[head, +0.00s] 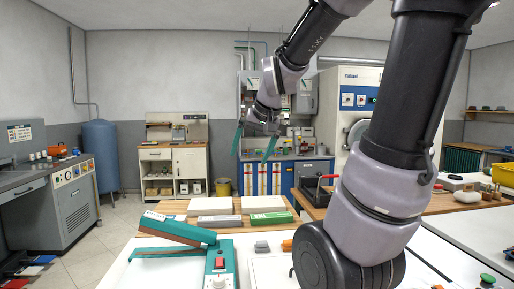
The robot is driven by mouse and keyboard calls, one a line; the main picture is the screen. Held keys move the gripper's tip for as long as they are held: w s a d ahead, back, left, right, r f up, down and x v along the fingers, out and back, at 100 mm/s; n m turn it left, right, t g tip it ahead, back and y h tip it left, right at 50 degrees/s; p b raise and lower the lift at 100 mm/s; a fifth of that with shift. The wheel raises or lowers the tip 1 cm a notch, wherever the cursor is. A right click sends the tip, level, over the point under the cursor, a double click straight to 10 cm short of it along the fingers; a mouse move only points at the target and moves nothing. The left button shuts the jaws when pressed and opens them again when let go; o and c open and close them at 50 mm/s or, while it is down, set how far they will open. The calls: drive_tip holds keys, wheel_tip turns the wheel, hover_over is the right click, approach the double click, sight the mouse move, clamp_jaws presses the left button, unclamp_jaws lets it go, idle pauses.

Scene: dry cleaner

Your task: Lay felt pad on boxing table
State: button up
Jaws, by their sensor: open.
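My gripper (250,156) hangs in the upper middle of the head view with its two teal fingers apart and nothing between them. It appears above and beyond a wooden table (180,207) that bears several flat boxes, white, grey and green; this may be the boxing table, but I cannot tell for sure. I cannot pick out the felt pad with certainty. My arm hides part of the right side.
A teal heat sealer (219,262) with a long arm stands on the white table in front. A blue tank (101,155) and grey machine (70,205) stand left. Tiled floor (112,227) is open at centre left.

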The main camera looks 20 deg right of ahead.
drive_tip(key=s+a+r+y, duration=0.1)
drive_tip(key=s+a+r, duration=0.2)
drive_tip(key=s, duration=0.8)
drive_tip(key=shift+s+t, duration=0.15)
drive_tip(key=shift+t, duration=0.15)
idle(1.4)
